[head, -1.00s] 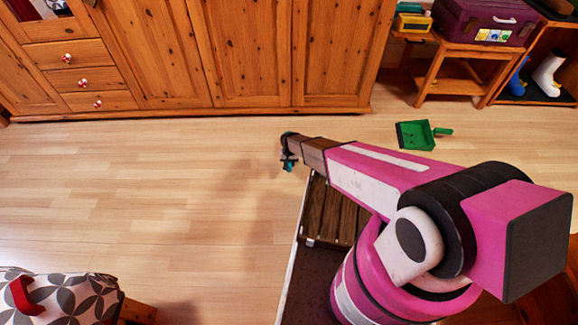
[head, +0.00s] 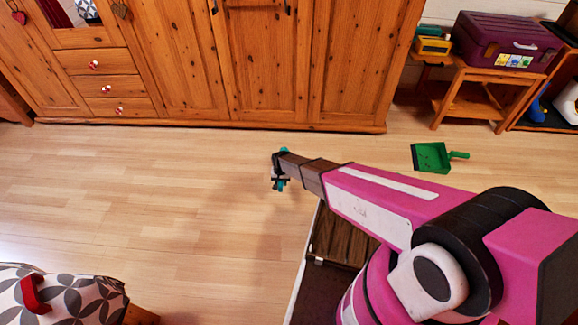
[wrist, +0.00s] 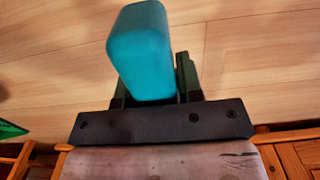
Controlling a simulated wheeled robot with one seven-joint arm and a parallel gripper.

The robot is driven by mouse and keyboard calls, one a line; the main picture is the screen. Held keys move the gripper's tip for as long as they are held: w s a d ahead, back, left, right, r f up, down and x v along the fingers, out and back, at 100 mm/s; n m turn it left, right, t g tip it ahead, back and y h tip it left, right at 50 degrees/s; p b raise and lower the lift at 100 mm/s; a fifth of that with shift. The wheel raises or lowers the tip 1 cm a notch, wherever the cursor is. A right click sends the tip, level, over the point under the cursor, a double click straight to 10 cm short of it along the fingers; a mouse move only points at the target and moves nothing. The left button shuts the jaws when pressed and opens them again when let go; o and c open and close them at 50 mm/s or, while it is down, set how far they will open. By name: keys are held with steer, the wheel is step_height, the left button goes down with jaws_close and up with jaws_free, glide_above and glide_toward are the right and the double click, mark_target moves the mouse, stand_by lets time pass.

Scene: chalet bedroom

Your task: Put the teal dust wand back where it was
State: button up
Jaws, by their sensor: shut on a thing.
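The teal dust wand (wrist: 140,50) fills the upper middle of the wrist view, held between the fingers of my gripper (wrist: 160,90). Only one thick, rounded teal part of it shows there; the rest is hidden. In the head view my gripper (head: 280,184) is out at the end of the pink arm, over the bare floor in front of the wardrobe. Small teal bits of the wand (head: 283,185) show at the gripper. My gripper is shut on the wand and holds it clear of other things.
A pine wardrobe (head: 265,65) stands along the back. A green dustpan (head: 432,157) lies on the floor to the right. A patterned cushioned seat (head: 70,300) is at the front left. The floor between is clear.

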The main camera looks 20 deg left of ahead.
steer(key=s+a+r, duration=0.1)
steer(key=s+a, duration=0.2)
steer(key=w+d+f, duration=0.1)
steer(key=w+f, duration=0.1)
steer(key=w, duration=0.1)
steer(key=w+d+f, duration=0.1)
steer(key=w+f, duration=0.1)
steer(key=w, duration=0.2)
steer(key=w+d+f, duration=0.1)
steer(key=w+f, duration=0.2)
steer(key=shift+w+d, duration=0.1)
steer(key=shift+w, duration=0.2)
steer(key=shift+f, duration=1.9)
steer(key=shift+f, duration=0.15)
steer(key=o, duration=1.1)
